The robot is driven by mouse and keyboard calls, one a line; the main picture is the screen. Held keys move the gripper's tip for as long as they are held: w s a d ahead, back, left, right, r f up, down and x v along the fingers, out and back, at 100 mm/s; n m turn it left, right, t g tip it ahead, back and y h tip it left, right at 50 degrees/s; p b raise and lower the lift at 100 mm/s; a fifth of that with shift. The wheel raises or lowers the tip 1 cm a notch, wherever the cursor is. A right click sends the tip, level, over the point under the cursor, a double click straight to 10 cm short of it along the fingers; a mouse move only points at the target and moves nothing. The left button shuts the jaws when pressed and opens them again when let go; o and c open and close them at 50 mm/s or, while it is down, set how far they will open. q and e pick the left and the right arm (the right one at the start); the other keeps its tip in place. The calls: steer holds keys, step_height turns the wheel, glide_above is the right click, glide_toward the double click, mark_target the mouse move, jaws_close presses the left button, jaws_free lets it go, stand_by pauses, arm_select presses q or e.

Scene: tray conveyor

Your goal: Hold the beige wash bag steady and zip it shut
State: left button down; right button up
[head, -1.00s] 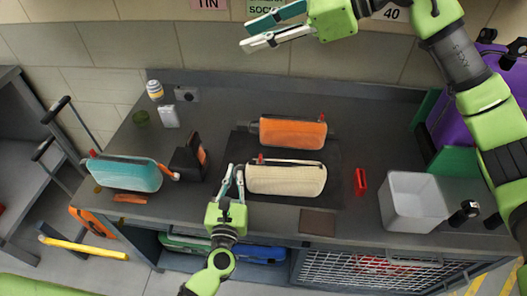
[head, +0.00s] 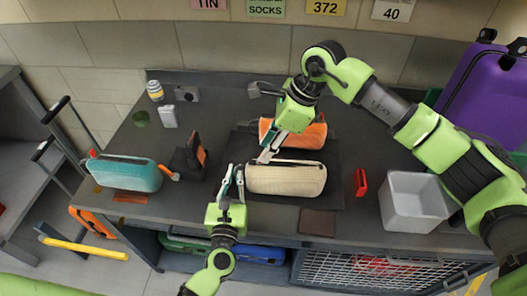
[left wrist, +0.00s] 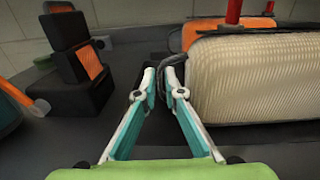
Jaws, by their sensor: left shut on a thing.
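The beige wash bag (head: 288,180) lies on a dark mat on the bench, with a dark line along its top edge. It fills the right of the left wrist view (left wrist: 255,80). My left gripper (head: 232,172) is at the bag's left end, its fingers closed together on that end; they also show in the left wrist view (left wrist: 160,78). My right gripper (head: 265,156) reaches down over the bag's top left corner, where the red zip pull was visible before. The pull is hidden in the head view, and whether the fingers are open or shut is unclear. A red pull (left wrist: 233,12) shows in the left wrist view.
An orange bag (head: 308,137) lies just behind, partly covered by my right arm. A teal bag (head: 130,174) and black stand (head: 187,160) are to the left. A grey bin (head: 415,200), red object (head: 361,183) and purple suitcase (head: 475,85) are to the right.

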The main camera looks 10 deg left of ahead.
steer(key=shift+x, duration=1.45)
jaws_close()
steer(key=shift+d, duration=0.1)
steer(key=d, duration=1.5)
steer(key=shift+w+d, duration=0.15)
steer(key=shift+w, duration=0.2)
arm_select(q)
steer(key=shift+a, duration=0.1)
arm_select(e)
steer(key=shift+r, duration=0.1)
